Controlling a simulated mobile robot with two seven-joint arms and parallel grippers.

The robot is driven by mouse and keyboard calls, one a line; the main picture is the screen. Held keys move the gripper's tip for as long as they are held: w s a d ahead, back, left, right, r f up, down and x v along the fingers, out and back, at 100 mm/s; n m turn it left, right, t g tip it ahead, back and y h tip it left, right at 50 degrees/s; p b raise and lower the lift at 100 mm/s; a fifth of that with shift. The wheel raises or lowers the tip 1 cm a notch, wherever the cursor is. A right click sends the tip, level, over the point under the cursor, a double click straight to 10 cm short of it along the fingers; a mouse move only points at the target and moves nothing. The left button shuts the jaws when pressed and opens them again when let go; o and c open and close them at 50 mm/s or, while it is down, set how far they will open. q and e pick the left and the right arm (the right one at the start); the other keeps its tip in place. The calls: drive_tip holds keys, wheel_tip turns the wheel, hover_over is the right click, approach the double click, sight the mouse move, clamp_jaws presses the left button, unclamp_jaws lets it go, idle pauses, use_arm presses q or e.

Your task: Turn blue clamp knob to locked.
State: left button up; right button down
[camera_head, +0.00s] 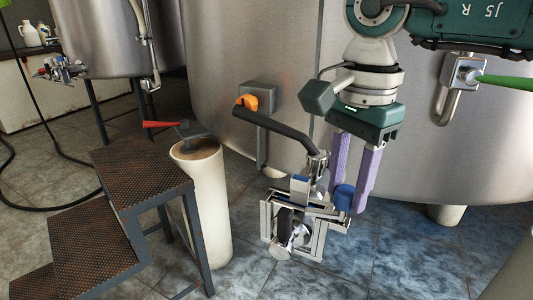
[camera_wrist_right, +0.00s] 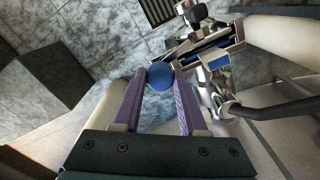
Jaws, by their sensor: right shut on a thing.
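The blue clamp knob (camera_head: 343,197) sits on the right side of a metal clamp assembly (camera_head: 294,222) low in front of the big steel tank. My right gripper (camera_head: 352,199) reaches down from above with its two purple fingers on either side of the knob, shut on it. In the right wrist view the round blue knob (camera_wrist_right: 159,77) shows between the purple fingertips (camera_wrist_right: 160,80). A black-handled lever (camera_head: 277,125) rises from the assembly to the upper left. The knob's far side is hidden by the fingers. My left gripper is not in view.
The steel tank (camera_head: 260,45) stands close behind. Rusty metal steps (camera_head: 140,168) and a cream post (camera_head: 205,205) with a red-handled valve (camera_head: 165,125) stand on the left. A green-handled valve (camera_head: 500,81) is on the right. Tiled floor (camera_head: 400,265) is open in front.

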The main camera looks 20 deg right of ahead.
sight(347, 190)
drive_tip(key=shift+m, duration=1.2)
drive_tip(key=shift+p, duration=0.3)
drive_tip(key=shift+c, duration=2.3)
unclamp_jaws()
drive_tip(key=shift+r, duration=0.1)
wheel_tip(347, 190, up, 10)
drive_tip(key=p, duration=0.2)
